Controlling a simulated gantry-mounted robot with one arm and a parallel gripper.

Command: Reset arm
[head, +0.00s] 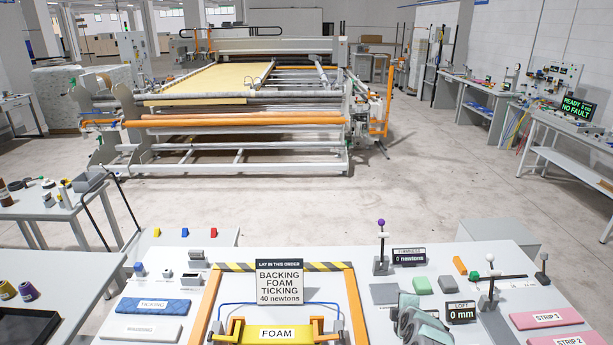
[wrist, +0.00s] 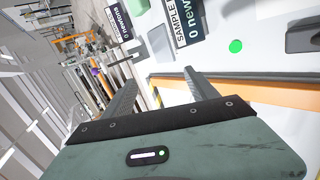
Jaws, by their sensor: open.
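My gripper (wrist: 158,78) shows in the wrist view with its two dark grey fingers apart. The space between the fingers is empty. The wrist view is tilted, with a white work surface to the upper right and the room to the left. In the head view, grey-green parts of my arm (head: 421,322) show at the bottom, right of the frame with the black and yellow striped bar. The fingertips cannot be made out there. A yellow block labelled FOAM (head: 277,334) lies inside the orange frame (head: 357,315), left of my arm.
A sign (head: 284,282) stands behind the foam. A blue TICKING piece (head: 153,306) and a WADDING piece (head: 140,332) lie left. A purple-knobbed post (head: 381,250), a LOFT display (head: 461,312) and pink strips (head: 546,318) stand or lie right. Open floor separates the bench from the quilting machine (head: 240,110).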

